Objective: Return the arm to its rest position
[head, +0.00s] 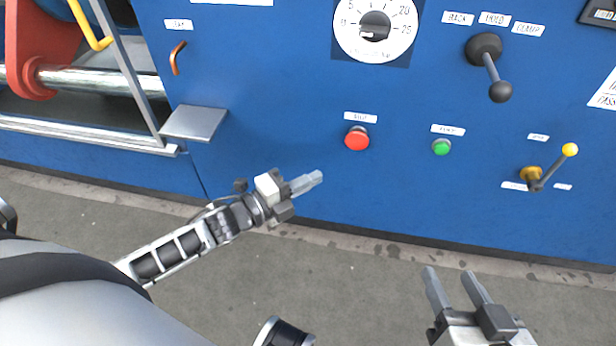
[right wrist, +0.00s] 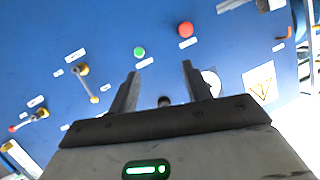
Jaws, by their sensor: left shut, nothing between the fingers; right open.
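My left gripper (head: 305,183) is shut and empty. It is in front of the blue panel (head: 270,90), lower left of the red button, and its arm comes in from the left. My right gripper (head: 450,281) is open and empty at the lower right of the head view, above the grey floor. In the right wrist view its two fingers (right wrist: 158,90) stand apart with nothing between them, and the panel lies beyond. I see no contact between either gripper and the panel.
The panel carries a red button (head: 357,138), a green button (head: 441,147), a dial (head: 375,28), a black lever (head: 490,66) and a yellow-knobbed valve handle (head: 550,168). A small grey shelf (head: 194,123) juts out at left. The floor (head: 340,270) in front is clear.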

